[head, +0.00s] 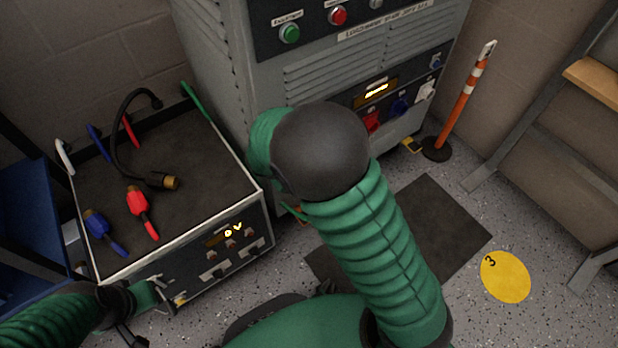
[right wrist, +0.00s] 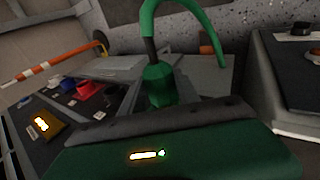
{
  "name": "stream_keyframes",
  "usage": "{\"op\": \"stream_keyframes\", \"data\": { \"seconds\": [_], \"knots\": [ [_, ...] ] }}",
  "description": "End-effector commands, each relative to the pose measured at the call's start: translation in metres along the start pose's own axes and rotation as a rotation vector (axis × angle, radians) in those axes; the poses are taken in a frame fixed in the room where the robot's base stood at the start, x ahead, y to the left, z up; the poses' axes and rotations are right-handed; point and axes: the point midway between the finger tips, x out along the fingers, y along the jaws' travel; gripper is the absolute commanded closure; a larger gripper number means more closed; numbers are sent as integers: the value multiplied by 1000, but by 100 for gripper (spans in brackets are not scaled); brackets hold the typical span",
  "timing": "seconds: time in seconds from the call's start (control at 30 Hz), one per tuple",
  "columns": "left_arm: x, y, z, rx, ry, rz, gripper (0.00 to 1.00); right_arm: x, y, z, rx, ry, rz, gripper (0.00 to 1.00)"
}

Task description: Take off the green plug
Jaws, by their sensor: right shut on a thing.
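The green plug (right wrist: 158,85) stands in the middle of the right wrist view, with its green cable (right wrist: 183,8) arching up and over to the right. My right gripper (right wrist: 160,103) is shut on the plug. The lower end of the plug is hidden by my gripper, so I cannot tell whether it sits in its socket. In the head view my right arm covers the plug and the right gripper; only a short green piece (head: 292,213) shows beside the arm. My left gripper (head: 163,292) is by the low unit's front lower corner; its fingers are unclear.
Loose red (head: 138,201) and blue (head: 97,223) connectors lie on the low unit (head: 215,190). An orange post (head: 463,105) stands right of the cabinet.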

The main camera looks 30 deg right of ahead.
Motion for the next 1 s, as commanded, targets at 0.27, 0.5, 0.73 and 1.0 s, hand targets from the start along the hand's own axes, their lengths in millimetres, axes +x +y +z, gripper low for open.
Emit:
{"op": "stream_keyframes", "data": {
  "seconds": [0.27, 0.5, 0.73, 1.0],
  "knots": [
    [12, 0, 3, 0, 0, 0, 100, -1, -2, -1, -6, 5, 59, 100],
    [11, 0, 3, 0, 0, 0, 100, -2, -1, -1, -5, 5, 59, 100],
    [25, 0, 6, 0, 0, 0, 100, 2, -4, 0, -16, 3, 124, 100],
    [41, 0, 10, 0, 0, 0, 100, 3, -6, -1, -32, 3, 246, 100]
  ]
}}
